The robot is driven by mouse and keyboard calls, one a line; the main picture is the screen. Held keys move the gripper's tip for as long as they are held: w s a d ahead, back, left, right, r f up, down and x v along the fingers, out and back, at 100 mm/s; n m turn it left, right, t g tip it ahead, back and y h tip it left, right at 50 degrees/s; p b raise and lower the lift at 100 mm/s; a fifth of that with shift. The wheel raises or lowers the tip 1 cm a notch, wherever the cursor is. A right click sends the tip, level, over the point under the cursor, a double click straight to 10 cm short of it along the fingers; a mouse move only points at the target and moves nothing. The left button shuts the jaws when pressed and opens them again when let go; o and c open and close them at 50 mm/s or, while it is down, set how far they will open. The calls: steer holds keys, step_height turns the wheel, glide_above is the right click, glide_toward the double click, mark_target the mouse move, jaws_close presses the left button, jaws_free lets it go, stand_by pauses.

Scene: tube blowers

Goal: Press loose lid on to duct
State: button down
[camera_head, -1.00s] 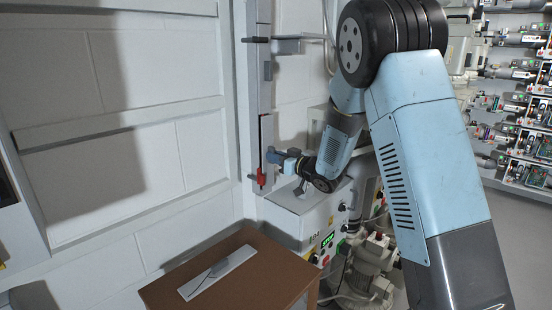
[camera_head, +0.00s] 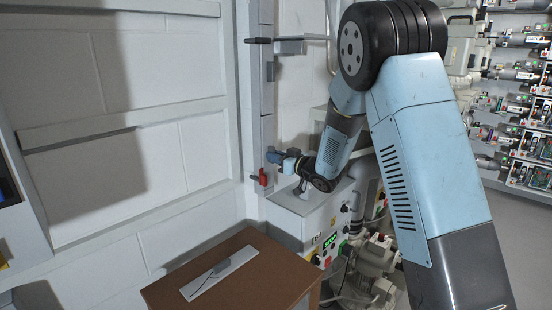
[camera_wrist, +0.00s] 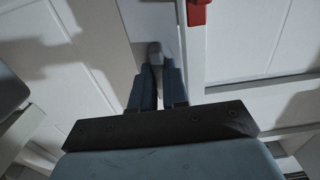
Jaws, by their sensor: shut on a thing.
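The duct (camera_head: 262,100) is a tall, narrow pale grey channel running up the wall in the head view. Its lid cannot be clearly told apart from its front face, and no dark gap shows along it. A red piece (camera_head: 263,177) sits on the duct just below my gripper (camera_head: 274,157); it also shows at the top of the wrist view (camera_wrist: 198,12). In the wrist view my gripper (camera_wrist: 155,88) has its fingers close together around a small grey piece (camera_wrist: 154,50), in front of a pale strip. Whether that piece touches the duct is unclear.
A grey cabinet (camera_head: 318,218) with buttons and a green display stands below my arm. A brown table (camera_head: 250,290) in front carries a white plate (camera_head: 218,274) with a dark cable. A dark peg (camera_head: 257,41) and a shelf (camera_head: 300,38) are higher up.

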steer(key=c, duration=1.1)
jaws_free()
steer(key=shift+o, duration=0.2)
steer(key=v, duration=1.3)
steer(key=s+d+r+m+t+h, duration=0.1)
steer(key=s+d+r+m+h, duration=0.25)
steer(key=d+r+h, duration=0.35)
steer(key=s+d+r+m+h, duration=0.3)
steer(key=s+d+h, duration=0.2)
steer(key=d, duration=0.4)
steer(key=s+d+m+g+h, duration=0.1)
steer(key=s+g, duration=0.6)
steer(key=s, duration=1.9)
steer(key=shift+s+d+f+m+h, duration=0.2)
steer(key=shift+d+f+m+h, duration=0.2)
steer(key=shift+m, duration=0.75)
